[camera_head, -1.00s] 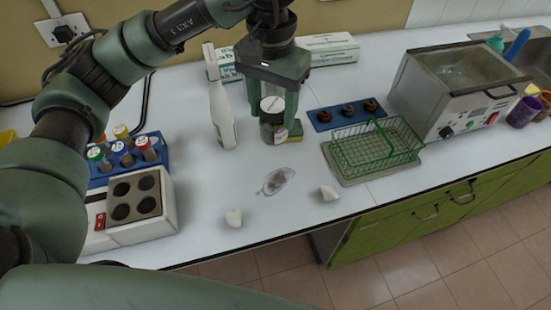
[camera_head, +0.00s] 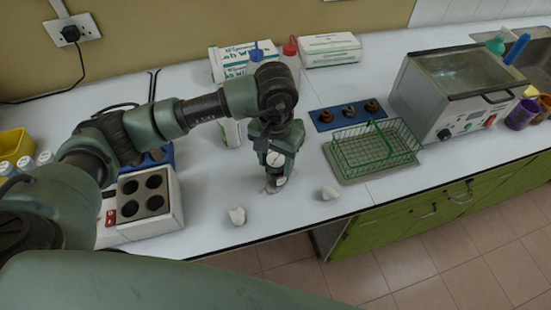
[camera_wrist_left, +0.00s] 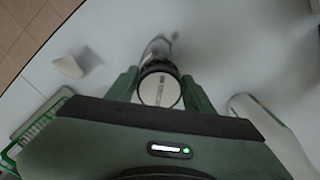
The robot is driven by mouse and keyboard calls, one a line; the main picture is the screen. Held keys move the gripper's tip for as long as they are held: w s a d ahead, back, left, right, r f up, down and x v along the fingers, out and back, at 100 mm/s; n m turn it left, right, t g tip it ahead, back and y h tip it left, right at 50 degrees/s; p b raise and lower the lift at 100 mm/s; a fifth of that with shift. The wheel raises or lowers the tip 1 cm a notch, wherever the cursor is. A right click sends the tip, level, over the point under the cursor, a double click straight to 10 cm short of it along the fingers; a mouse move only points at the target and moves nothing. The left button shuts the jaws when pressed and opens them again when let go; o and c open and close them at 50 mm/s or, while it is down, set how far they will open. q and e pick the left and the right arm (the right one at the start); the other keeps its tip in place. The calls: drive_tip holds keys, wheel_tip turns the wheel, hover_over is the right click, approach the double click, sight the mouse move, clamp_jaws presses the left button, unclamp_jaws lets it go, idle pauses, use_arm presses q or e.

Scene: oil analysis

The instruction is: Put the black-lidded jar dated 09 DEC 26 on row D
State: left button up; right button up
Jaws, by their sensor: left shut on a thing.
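My left gripper (camera_head: 276,165) is shut on a dark jar, low over the front middle of the bench. In the left wrist view the jar's round lid (camera_wrist_left: 160,89) shows from above between the two fingers, with a pale label and a dark rim. The print on it is too small to read. In the head view the gripper and wrist hide most of the jar, and I cannot tell whether it touches the bench. No row marked D can be made out. My right gripper is not in view.
A green wire basket (camera_head: 350,155) on a tray and a blue three-hole holder (camera_head: 325,118) stand right of the gripper. White lumps (camera_head: 237,216) (camera_head: 330,192) lie near the front edge. A white block with dark wells (camera_head: 170,222) is left. A water bath (camera_head: 440,115) stands right.

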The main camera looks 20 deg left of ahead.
use_arm(q)
drive_tip(key=shift+f+b, duration=0.15)
drive_tip(key=shift+b, duration=0.2)
drive_tip(key=o, duration=1.6)
drive_tip(key=shift+c, duration=0.2)
